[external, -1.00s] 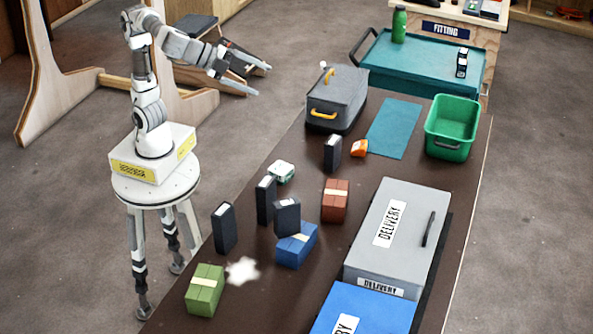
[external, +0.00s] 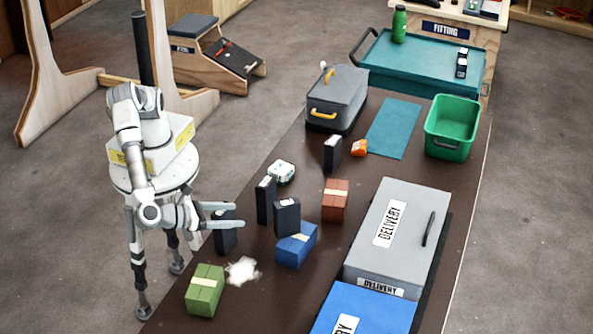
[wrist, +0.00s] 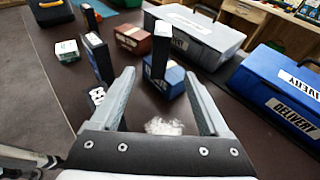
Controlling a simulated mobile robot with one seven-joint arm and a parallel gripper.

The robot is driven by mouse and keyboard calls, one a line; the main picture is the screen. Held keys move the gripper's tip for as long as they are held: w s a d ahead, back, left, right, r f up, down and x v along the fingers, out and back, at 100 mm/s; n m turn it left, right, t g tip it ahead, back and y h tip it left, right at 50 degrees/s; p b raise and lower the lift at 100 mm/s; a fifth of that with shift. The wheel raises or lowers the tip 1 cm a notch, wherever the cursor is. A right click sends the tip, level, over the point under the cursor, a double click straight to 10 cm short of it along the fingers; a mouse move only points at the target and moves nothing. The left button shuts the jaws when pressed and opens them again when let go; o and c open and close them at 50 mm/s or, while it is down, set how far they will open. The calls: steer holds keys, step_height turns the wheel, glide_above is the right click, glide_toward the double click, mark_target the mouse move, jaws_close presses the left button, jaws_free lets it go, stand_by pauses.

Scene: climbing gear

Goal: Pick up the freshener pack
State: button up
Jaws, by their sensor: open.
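No label reading "freshener" is legible, so I cannot tell for sure which item is the freshener pack. Several dark upright packs stand on the brown table: one (external: 222,238) behind my gripper, one (external: 265,202), one (external: 287,218) by the blue parcel, and one (external: 332,154) farther back. My gripper (external: 239,215) is open and empty, its fingers passing in front of the nearest dark pack. In the wrist view, that pack (wrist: 97,96) shows a white-patterned end just left of the left finger. Another dark pack (wrist: 158,52) appears beyond the fingertips.
A blue parcel (external: 296,246), red parcel (external: 335,203), green parcel (external: 205,290) and white fluffy clump (external: 242,270) lie nearby. A small green-white box (external: 281,172) sits behind. Grey (external: 410,225) and blue (external: 370,312) delivery boxes line the right side.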

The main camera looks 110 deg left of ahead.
mark_target(287, 215)
steer(key=b+x, duration=0.2)
steer(key=x, duration=1.5)
steer(key=shift+w+f, duration=0.15)
jaws_close()
